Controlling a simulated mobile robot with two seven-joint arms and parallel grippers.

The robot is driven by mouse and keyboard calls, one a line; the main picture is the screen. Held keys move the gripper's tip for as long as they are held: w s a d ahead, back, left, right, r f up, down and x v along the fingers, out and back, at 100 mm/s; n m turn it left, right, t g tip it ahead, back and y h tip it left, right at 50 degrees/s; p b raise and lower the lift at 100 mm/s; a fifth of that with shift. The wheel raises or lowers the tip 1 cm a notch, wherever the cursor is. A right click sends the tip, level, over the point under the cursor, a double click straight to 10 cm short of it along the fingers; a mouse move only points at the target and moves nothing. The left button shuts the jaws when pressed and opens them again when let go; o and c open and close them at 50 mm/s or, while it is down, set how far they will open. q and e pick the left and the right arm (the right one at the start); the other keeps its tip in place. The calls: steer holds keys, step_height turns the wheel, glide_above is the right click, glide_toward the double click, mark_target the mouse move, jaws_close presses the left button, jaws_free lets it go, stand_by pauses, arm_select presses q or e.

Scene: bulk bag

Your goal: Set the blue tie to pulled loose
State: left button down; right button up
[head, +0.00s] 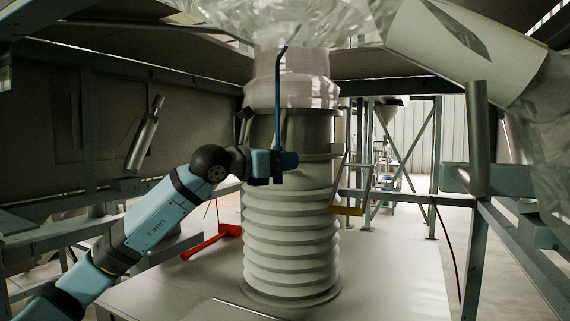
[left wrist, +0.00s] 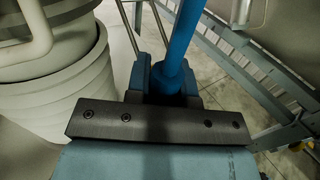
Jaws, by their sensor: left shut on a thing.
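The blue tie (head: 278,100) is a thin blue cord that hangs in front of the clear bag spout (head: 292,85), with its upper end bent to the right. My left gripper (head: 278,163) is shut on the lower part of the blue tie, in front of the grey collar below the spout. In the left wrist view the blue tie (left wrist: 186,38) runs up from between the fingers of my left gripper (left wrist: 166,82). The fingers partly hide its lower end. My right gripper is not in view.
A ribbed white bellows (head: 291,240) stands on the pale deck (head: 395,275) below the collar. A red tool (head: 212,241) lies left of it, and a yellow handle (head: 347,210) sticks out at its right. Steel frame posts (head: 478,220) stand on the right. The bulk bag hangs overhead.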

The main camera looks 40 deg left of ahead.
arm_select(q)
step_height(320, 180, down, 3)
steer(key=shift+d+f+b, duration=0.1)
steer(key=shift+b, duration=0.8)
steer(key=c, duration=1)
jaws_free()
steer(key=shift+o, duration=0.2)
